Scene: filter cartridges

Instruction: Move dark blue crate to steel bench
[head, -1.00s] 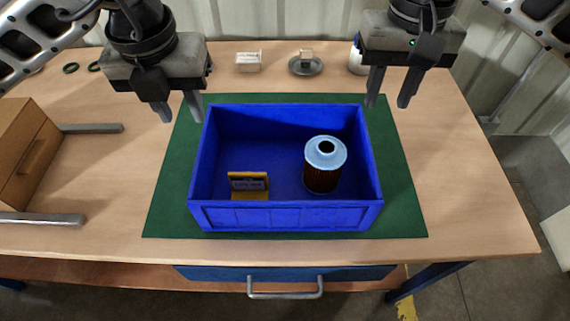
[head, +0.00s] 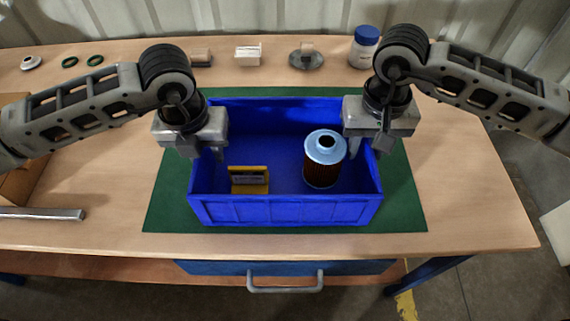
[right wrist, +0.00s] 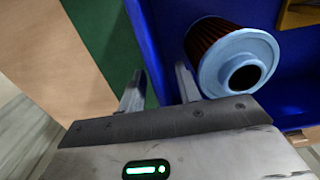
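The dark blue crate (head: 285,211) stands on a green mat on the wooden bench. A filter cartridge (head: 323,170) with a pale blue cap stands inside at the right, and a yellow card holder (head: 249,182) sits inside at the left. My left gripper (head: 207,155) is at the crate's left wall, its fingers apart. My right gripper (head: 374,148) is at the right wall. In the right wrist view its fingers (right wrist: 160,85) are apart, one on each side of the crate wall (right wrist: 146,40); contact is unclear. The steel bench is not identifiable in view.
The green mat (head: 405,205) surrounds the crate. A brown box (head: 15,187) and a metal bar (head: 45,214) are at the left.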

